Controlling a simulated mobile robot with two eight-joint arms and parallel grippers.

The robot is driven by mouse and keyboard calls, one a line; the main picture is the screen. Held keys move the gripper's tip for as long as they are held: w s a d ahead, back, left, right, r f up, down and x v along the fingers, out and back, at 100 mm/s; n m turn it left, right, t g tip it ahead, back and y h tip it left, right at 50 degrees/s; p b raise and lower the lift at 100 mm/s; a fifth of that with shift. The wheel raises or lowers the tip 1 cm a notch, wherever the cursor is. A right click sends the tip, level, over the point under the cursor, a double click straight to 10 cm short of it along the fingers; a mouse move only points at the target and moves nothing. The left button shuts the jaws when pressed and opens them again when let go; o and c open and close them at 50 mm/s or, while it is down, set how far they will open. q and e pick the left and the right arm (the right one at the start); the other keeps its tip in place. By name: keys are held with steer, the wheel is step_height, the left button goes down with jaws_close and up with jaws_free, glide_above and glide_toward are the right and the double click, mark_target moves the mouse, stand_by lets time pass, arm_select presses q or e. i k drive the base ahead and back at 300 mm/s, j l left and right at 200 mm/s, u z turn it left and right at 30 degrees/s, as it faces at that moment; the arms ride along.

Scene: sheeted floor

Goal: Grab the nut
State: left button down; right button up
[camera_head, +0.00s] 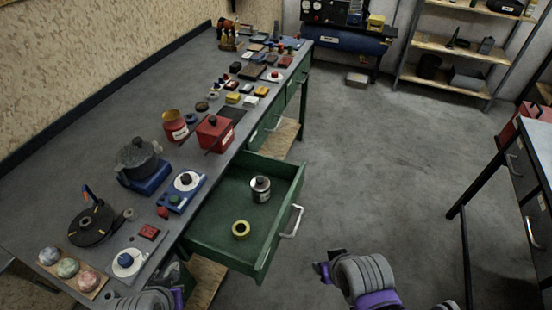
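I cannot pick out the nut for certain. A yellow ring (240,229) lies flat in the open green drawer (215,220); it may be a roll of tape or a nut. A small grey ring-like part (128,214) sits on the bench beside a black disc. My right gripper (322,270), grey and purple, is over the floor to the right of the drawer, apart from it. My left gripper (152,299) is at the bottom edge near the bench front, mostly cut off. Neither gripper's finger opening shows clearly, and I see nothing held.
The grey bench (95,135) holds a dark pot (138,158), a red box (214,132) and many small items. Another table (535,145) stands at right. The floor between is clear.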

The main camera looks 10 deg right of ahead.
mark_target(86, 223)
steer(key=j+u, duration=0.15)
steer(key=u, duration=1.3)
steer(key=j+z, duration=0.4)
steer(key=j, duration=0.2)
steer(key=i+j+z, duration=0.15)
steer(key=j+z, duration=0.15)
steer(key=i+j+z, duration=0.1)
steer(key=j+z, duration=0.2)
steer(key=j, duration=0.25)
